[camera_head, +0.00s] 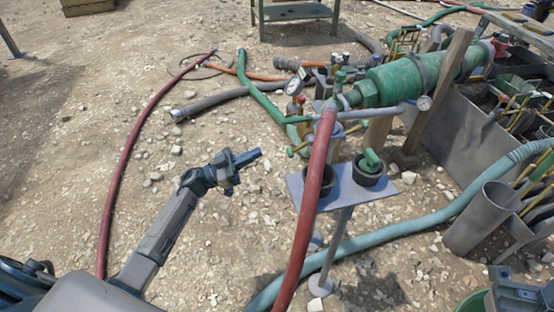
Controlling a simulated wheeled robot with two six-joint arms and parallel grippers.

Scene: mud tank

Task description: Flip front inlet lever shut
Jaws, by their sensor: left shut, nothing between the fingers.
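A green cylinder (405,78) with pipe fittings and gauges lies at the upper right. Small valve handles sit around its near end, among them a yellow one (297,150) low on the left and a red one (301,99) above it. I cannot tell which is the front inlet lever, nor its position. My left gripper (258,155) is shut and empty over the gravel, left of the fittings and apart from them. Part of my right gripper (518,291) shows at the lower right edge; its fingers are not clear.
A red hose (318,180) runs down past a small grey stand (382,192) with black cups. A teal hose (420,232) crosses behind the stand's leg. A metal tank (455,130) and a grey pipe (483,217) stand at right. The gravel at left is mostly open.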

